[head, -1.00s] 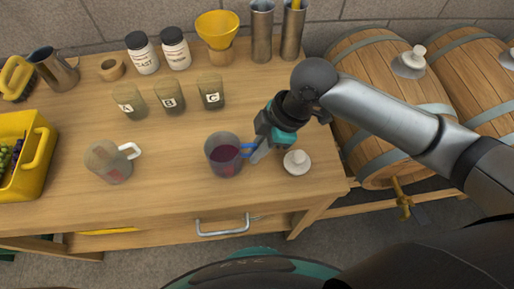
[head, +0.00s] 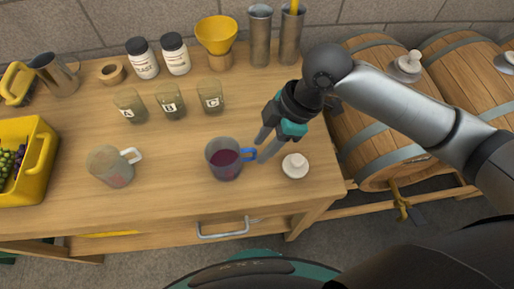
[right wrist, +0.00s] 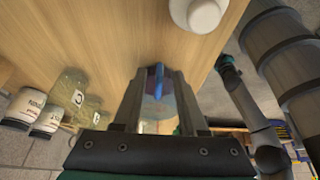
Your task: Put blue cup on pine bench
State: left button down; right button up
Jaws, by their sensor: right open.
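The blue cup (head: 225,163) is a see-through cup with a blue handle and dark red liquid inside. It stands upright on the pine bench (head: 165,205), near the front edge and right of centre. My right gripper (head: 260,150) is open just right of the cup, its fingers pointing at the handle. In the right wrist view the blue handle (right wrist: 158,82) shows between the two spread fingers, with the cup's body behind it. I cannot tell whether a finger touches the handle. My left gripper is out of view.
A white knobbed stopper (head: 295,166) sits close to the right gripper. A clear jug (head: 110,168) with a white handle stands left. Lettered glasses (head: 170,104), jars (head: 175,54) and a yellow funnel (head: 216,36) stand behind. A yellow crate (head: 40,165) is far left; barrels (head: 375,110) stand right.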

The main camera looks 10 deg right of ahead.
jog(key=p+v, duration=0.1)
jog(key=v, duration=0.7)
jog(key=shift+p, duration=0.35)
